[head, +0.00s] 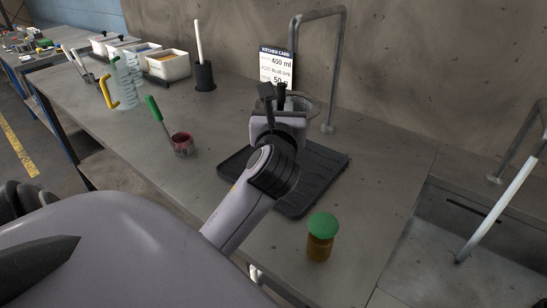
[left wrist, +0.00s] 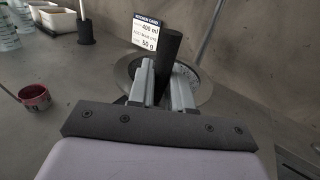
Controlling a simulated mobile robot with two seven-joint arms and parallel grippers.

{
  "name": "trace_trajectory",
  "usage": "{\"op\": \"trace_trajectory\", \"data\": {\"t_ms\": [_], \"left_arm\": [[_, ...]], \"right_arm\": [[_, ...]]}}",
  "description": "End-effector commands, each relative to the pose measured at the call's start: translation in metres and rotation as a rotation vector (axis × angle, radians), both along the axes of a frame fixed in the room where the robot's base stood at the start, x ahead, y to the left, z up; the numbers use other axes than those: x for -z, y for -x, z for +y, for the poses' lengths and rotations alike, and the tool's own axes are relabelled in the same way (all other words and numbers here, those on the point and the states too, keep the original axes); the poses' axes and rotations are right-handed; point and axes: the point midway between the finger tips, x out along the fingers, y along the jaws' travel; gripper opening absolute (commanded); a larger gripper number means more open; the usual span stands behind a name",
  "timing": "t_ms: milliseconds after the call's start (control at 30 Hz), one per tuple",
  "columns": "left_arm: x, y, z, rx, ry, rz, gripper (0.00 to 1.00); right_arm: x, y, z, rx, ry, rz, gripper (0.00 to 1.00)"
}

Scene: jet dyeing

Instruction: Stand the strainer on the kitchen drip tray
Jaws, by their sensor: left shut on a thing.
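My left gripper (head: 272,94) is shut on the black upright handle (left wrist: 169,50) of the strainer. The strainer's round grey metal rim (left wrist: 206,88) shows behind the fingers in the left wrist view, and part of its bowl (head: 308,107) shows just right of the gripper in the head view. The kitchen drip tray (head: 318,167) is a black ribbed mat on the bench, partly hidden by my left arm. The strainer appears over or beyond the tray's back edge; I cannot tell whether it touches anything. My right gripper is not in view.
A green-lidded jar (head: 321,238) stands in front of the tray. A red cup (head: 183,144) with a green-handled tool is left. A kitchen card (head: 276,68) and a metal pipe frame (head: 344,60) stand behind. White bins (head: 168,66) are far left; a sink (head: 470,225) is right.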

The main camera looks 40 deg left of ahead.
Motion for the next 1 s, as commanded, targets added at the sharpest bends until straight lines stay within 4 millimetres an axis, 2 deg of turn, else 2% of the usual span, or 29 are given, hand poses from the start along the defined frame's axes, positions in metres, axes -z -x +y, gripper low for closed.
{"op": "trace_trajectory", "data": {"t_ms": [133, 400, 633, 800, 1000], "left_arm": [[0.006, 0.0, 0.001, -0.006, 0.001, 0.001, 0.0], [0.054, 0.0, 0.001, -0.006, -0.001, 0.003, 0.0], [0.072, 0.001, 0.001, -0.007, 0.001, 0.001, 0.0], [0.097, 0.001, 0.001, -0.006, -0.001, 0.003, 0.0], [0.099, 0.0, 0.001, -0.006, -0.001, -0.002, 0.0]], "right_arm": [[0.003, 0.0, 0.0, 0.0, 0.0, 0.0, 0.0], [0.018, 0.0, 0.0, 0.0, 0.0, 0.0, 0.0], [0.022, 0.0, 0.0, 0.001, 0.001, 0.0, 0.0], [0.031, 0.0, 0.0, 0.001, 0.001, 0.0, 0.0], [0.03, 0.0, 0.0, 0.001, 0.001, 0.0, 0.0]]}}
